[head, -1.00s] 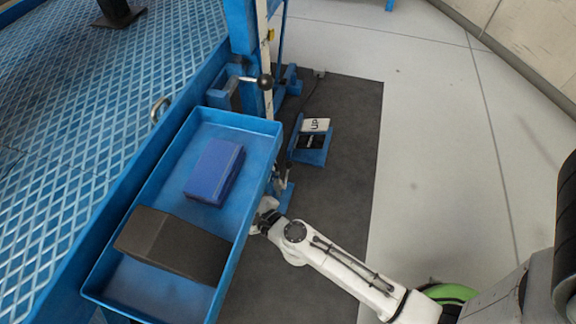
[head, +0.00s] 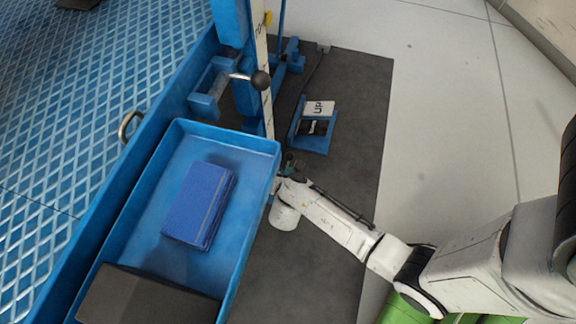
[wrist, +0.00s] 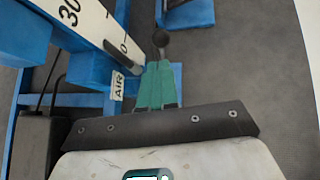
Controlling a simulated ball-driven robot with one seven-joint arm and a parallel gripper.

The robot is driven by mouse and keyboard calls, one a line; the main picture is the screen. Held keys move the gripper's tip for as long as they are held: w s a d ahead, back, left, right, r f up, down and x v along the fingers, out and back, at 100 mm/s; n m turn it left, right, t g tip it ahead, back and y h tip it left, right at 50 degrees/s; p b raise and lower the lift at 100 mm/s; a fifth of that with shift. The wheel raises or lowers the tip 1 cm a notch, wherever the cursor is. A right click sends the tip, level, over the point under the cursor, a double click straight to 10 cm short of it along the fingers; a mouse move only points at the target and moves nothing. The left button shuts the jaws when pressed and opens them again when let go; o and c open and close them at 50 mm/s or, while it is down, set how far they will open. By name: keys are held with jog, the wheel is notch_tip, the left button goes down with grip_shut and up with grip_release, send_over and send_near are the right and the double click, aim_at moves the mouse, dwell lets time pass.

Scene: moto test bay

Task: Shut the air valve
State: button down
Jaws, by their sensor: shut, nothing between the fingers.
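The air valve shows in the wrist view beside a white tag (wrist: 118,86) reading AIR, at the foot of the blue post with the white scale. A small dark ball knob (wrist: 160,38) on a short stem stands just beyond my fingertips; I cannot tell whether they touch it. A grey metal bar (wrist: 124,58) lies left of the fingers. My gripper (wrist: 155,72), with teal fingers, is shut and empty. In the head view my gripper (head: 291,163) is low beside the tray's right edge, and the valve there is mostly hidden.
A blue tray (head: 272,149) holds a blue box (head: 198,205) and a dark block (head: 145,298). A lever with a black ball (head: 260,80) juts from the post above. A pedal marked UP (head: 318,108) stands on the dark mat (head: 358,110). Open floor lies right.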

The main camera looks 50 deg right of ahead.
aim_at(290, 157)
jog(key=b+x, duration=0.4)
jog(key=x, duration=0.4)
jog(key=shift+w+f, duration=0.1)
jog(key=shift+f, duration=0.15)
jog(key=shift+w+d+f, duration=0.1)
jog(key=shift+d, duration=0.2)
jog(key=shift+d, duration=0.1)
jog(key=shift+w+d, duration=0.15)
jog(key=shift+d, duration=0.05)
jog(key=shift+d+f, duration=0.2)
jog(key=shift+r+p, duration=0.1)
jog(key=shift+p, duration=0.25)
